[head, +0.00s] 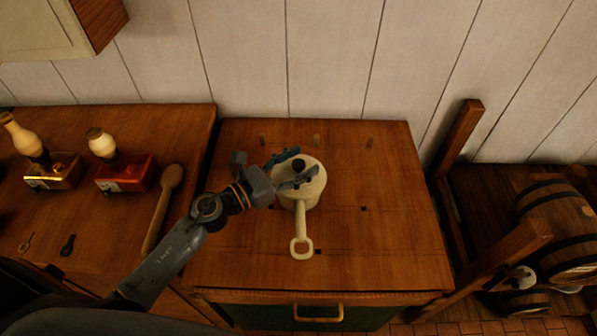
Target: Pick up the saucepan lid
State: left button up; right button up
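A cream saucepan (301,222) stands on the wooden counter, its long handle with a ring end pointing toward me. Its round cream lid (314,161) lies on top and has a small dark knob (298,164). My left gripper (307,160) reaches in from the left over the lid. Its two dark fingers are spread, one on the far side of the knob and one on the near side. The knob shows in the gap between them, and I cannot tell whether either finger touches it. The near finger hides part of the lid. My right gripper is not in view.
On the left counter lie a wooden spoon (162,205), a red box grinder (127,175) and a brass-coloured one (54,173). Small pegs stand at the counter's back edge. A wooden post and rail (498,258) and barrels (560,228) are at the right. The counter right of the pan is mostly clear.

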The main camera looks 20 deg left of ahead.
pick_arm(q)
jog(key=c, duration=1.1)
jog(key=shift+r, duration=0.1)
